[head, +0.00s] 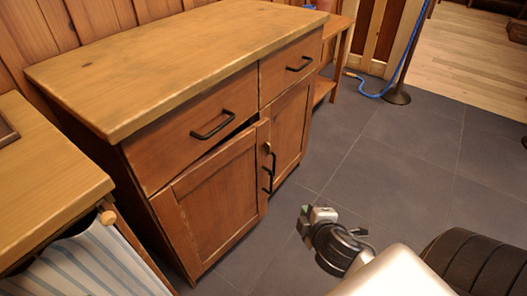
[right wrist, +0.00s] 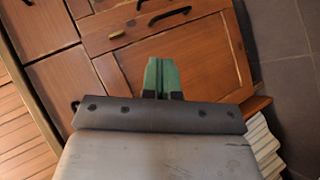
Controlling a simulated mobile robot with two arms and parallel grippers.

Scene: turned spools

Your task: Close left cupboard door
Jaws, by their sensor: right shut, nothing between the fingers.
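The left cupboard door (head: 215,195) is a brown wooden panel on the low cabinet. It stands slightly ajar, its handle-side edge out past the cabinet front, with a dark gap along its top. The right door (head: 292,125) beside it looks shut. Dark handles (head: 267,180) sit near where the doors meet. My right gripper (head: 308,214) is in front of the doors and to their right, apart from them, above the floor. In the right wrist view its green fingers (right wrist: 161,76) are together and empty, with a wooden door panel (right wrist: 205,50) behind them. My left gripper is not in view.
Two drawers with dark handles (head: 212,125) sit above the doors and look shut. A wooden unit (head: 45,180) with striped cloth (head: 90,265) stands at the left. A post (head: 398,95) with a blue rope stands at the back. The grey tiled floor (head: 400,150) is clear.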

